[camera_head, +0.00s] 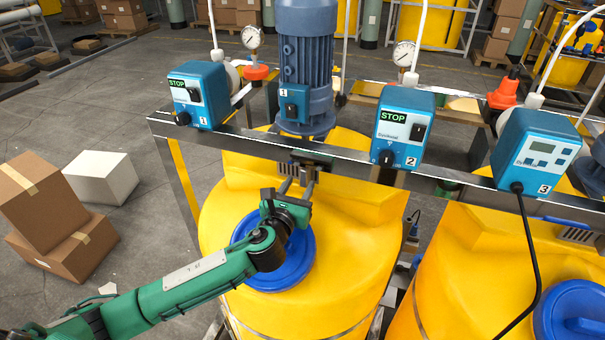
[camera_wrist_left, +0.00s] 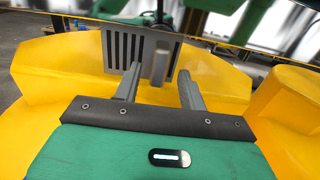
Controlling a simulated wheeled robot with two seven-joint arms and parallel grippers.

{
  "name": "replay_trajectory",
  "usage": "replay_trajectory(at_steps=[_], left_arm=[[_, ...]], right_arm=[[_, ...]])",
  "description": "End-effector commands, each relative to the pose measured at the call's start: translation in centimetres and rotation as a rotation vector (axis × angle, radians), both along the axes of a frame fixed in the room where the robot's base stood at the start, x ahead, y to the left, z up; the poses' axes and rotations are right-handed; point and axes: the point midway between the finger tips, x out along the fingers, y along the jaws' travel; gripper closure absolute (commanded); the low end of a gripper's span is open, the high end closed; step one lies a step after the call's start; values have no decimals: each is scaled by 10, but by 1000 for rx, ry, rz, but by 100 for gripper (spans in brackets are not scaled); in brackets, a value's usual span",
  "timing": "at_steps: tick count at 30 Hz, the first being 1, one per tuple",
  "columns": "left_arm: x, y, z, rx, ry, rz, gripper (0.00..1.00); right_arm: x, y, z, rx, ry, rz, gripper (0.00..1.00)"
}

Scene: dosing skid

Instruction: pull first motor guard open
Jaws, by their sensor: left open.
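The first motor guard is a grey slotted panel (camera_wrist_left: 124,50) with a short upright grey handle (camera_wrist_left: 159,63). It stands against the yellow tank (camera_wrist_left: 60,70), below the rail in the head view, mostly hidden there by my gripper and the rail. My left gripper (camera_head: 298,182) reaches up to it from the front. In the wrist view my left gripper (camera_wrist_left: 160,70) is open, with one finger on each side of the handle; I cannot tell whether either touches it. The blue motor marked 1 (camera_head: 304,60) stands above. My right gripper is not in view.
A metal rail (camera_head: 260,147) runs just above my gripper, carrying blue pump units 1 (camera_head: 205,90), 2 (camera_head: 405,120) and 3 (camera_head: 535,150). A blue lid (camera_head: 285,275) lies below my wrist. Cardboard boxes (camera_head: 35,190) stand on the floor at the left.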

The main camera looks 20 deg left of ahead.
Motion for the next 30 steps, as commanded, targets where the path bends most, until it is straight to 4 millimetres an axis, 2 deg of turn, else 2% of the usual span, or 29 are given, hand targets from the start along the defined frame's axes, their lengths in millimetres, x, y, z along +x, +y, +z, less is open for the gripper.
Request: replay_trajectory(at_steps=[3, 7, 18, 19, 25, 30], left_arm=[[17, -1, 2, -2, 0, 1, 58], [28, -1, 1, -1, 1, 2, 58], [34, -1, 0, -2, 0, 0, 58], [34, -1, 0, -2, 0, 0, 60], [34, -1, 0, -1, 1, 0, 99], [33, -1, -1, -1, 1, 0, 100]], right_arm=[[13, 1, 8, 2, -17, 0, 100], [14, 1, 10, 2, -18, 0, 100], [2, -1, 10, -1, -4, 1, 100], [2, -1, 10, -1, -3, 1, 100], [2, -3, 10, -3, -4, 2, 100], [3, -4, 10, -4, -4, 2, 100]])
